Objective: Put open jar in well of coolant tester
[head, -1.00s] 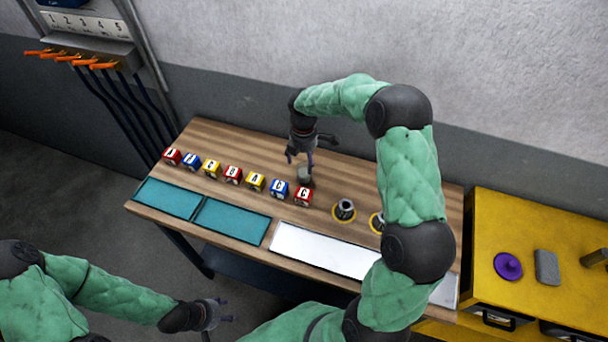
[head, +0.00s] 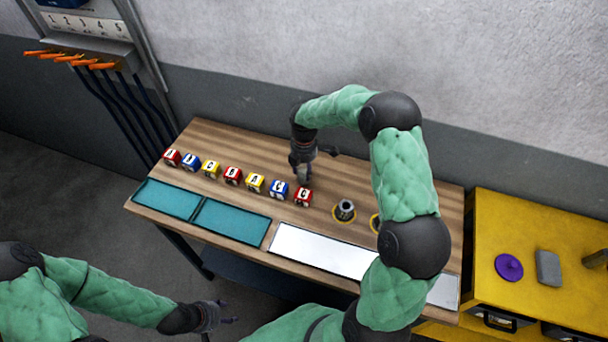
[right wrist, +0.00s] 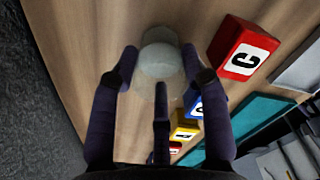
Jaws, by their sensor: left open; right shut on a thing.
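A pale, translucent round jar (right wrist: 161,60) stands on the wooden bench between the fingers of my right gripper (right wrist: 160,68). The fingers are shut on it from both sides. Whether its top is open is hard to tell. In the head view my right gripper (head: 303,176) points down at the bench, just behind the red C block, and hides the jar. My left gripper (head: 224,312) is open and empty, low and in front of the bench. I cannot make out a coolant tester with a well in these views.
A row of lettered blocks (head: 233,176) ends at a red C block (head: 303,196) close to the jar. A grey cylinder (head: 345,209) stands in a yellow ring. Teal trays (head: 232,220) and a white panel (head: 330,252) line the front. A yellow cabinet (head: 530,225) stands right.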

